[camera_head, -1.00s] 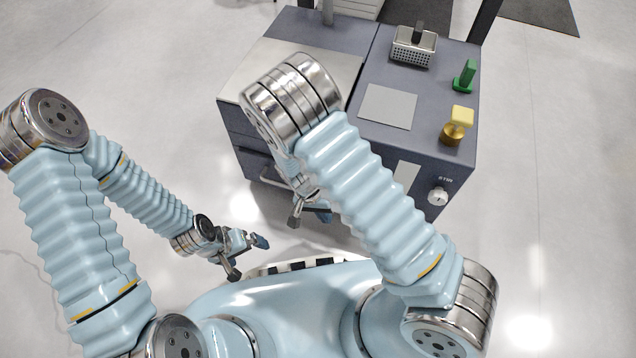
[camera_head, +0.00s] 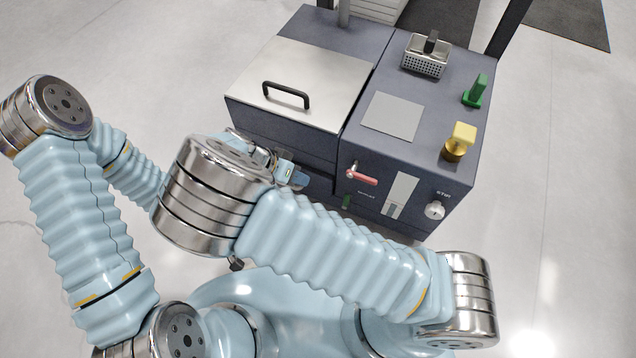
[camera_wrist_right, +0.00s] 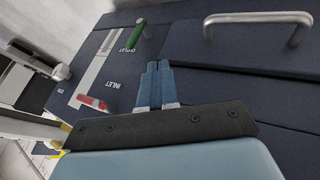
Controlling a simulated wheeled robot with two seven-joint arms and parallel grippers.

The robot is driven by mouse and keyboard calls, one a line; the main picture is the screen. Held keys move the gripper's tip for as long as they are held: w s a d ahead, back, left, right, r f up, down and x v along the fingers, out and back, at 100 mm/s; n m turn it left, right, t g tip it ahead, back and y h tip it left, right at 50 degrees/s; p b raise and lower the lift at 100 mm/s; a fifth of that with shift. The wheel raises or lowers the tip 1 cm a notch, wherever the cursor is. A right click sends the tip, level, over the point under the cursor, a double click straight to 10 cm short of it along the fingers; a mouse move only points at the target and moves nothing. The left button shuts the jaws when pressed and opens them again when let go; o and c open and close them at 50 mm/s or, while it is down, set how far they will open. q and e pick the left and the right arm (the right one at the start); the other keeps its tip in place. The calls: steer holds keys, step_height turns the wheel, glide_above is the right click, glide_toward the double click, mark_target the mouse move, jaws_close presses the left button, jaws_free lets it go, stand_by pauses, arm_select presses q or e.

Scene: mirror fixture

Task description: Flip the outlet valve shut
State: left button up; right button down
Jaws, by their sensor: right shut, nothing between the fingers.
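The outlet valve has a green handle (camera_wrist_right: 136,34) beside the OUTLET label in the right wrist view. The red handle also shows in the right wrist view (camera_wrist_right: 92,103), near the INLET label. My right gripper (camera_head: 299,179) is in front of the cabinet, left of both handles and apart from them. Its blue fingers (camera_wrist_right: 155,68) are shut with nothing between them. My left gripper is mostly hidden behind my right arm; only a dark piece (camera_head: 236,264) shows.
The dark cabinet (camera_head: 460,195) has a pale lid with a black handle (camera_head: 286,95). A white dial (camera_head: 434,210) is on the front. Floor is clear to the right.

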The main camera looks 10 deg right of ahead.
mark_target(348, 197)
arm_select(q)
steer(key=shift+f+b, duration=0.9)
steer(key=shift+f, duration=0.05)
arm_select(e)
steer(key=s+d+f, duration=0.1)
steer(key=d+f, duration=0.6)
steer(key=d, duration=0.1)
steer(key=shift+s+d+f, duration=0.15)
steer(key=shift+s+d, duration=0.25)
arm_select(q)
steer(key=shift+s+d+r, duration=0.1)
steer(key=shift+d+r, duration=0.1)
steer(key=shift+r, duration=0.05)
arm_select(e)
steer(key=shift+s+d+r, duration=0.2)
steer(key=shift+s+d, duration=0.05)
steer(key=shift+d, duration=0.15)
arm_select(q)
steer(key=shift+s+d+r+p, duration=0.35)
steer(key=shift+d+r+p, duration=0.1)
steer(key=shift+p, duration=0.25)
arm_select(e)
steer(key=shift+s+d+r, duration=0.1)
steer(key=shift+s+d, duration=0.35)
steer(key=shift+d, duration=0.2)
steer(key=shift+s+d+r, duration=0.1)
steer(key=shift+s+d, duration=0.35)
steer(key=shift+d, duration=0.2)
steer(key=shift+f, duration=0.1)
